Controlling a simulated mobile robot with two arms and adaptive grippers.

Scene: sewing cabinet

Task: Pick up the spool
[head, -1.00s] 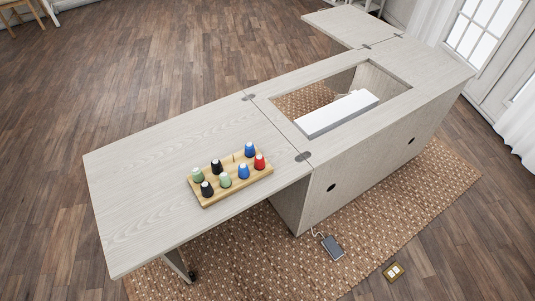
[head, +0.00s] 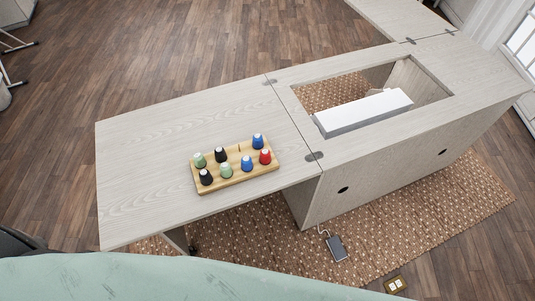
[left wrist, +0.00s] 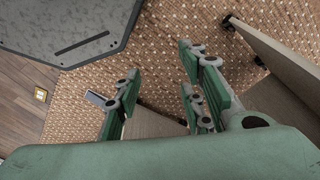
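Several thread spools stand on a wooden peg board (head: 234,183) on the cabinet's left leaf. In the back row are a green spool (head: 200,160), a black spool (head: 220,155) and a blue spool (head: 258,142), with a bare peg (head: 239,148) between the last two. In front are a black spool (head: 206,178), a green spool (head: 226,171), a blue spool (head: 246,164) and a red spool (head: 265,157). My left gripper (left wrist: 155,90) is open and empty, low over the rug and away from the spools. My right gripper is out of view.
The sewing cabinet (head: 370,165) has an opening with a white machine (head: 364,112) in it. The left leaf (head: 165,130) is clear around the board. My pale green arm fills the bottom edge.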

